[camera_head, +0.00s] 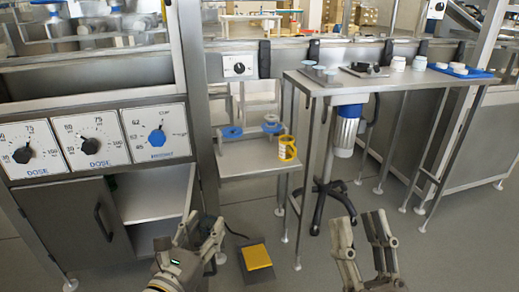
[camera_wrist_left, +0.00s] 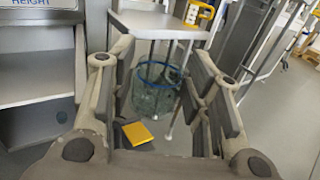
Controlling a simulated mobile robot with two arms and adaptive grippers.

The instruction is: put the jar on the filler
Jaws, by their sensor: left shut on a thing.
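In the left wrist view a clear, greenish glass jar with a blue rim (camera_wrist_left: 158,92) sits between the fingers of my left gripper (camera_wrist_left: 158,60), which is shut on it. In the head view my left gripper (camera_head: 208,232) is low in front of the steel machine; the jar can hardly be made out there. The machine, which I take as the filler (camera_head: 92,148), has several dose dials and an open cabinet below. A small steel shelf (camera_head: 252,168) with blue-ringed parts and a yellow-handled item (camera_head: 287,148) stands beyond the gripper. My right gripper (camera_head: 358,220) is open and empty.
A yellow-topped foot pedal (camera_head: 256,256) lies on the floor between my grippers. At the right a steel table (camera_head: 385,82) carries cups, white jars (camera_head: 398,64) and a blue tray (camera_head: 462,70). A blue and silver motor unit (camera_head: 345,130) hangs under it.

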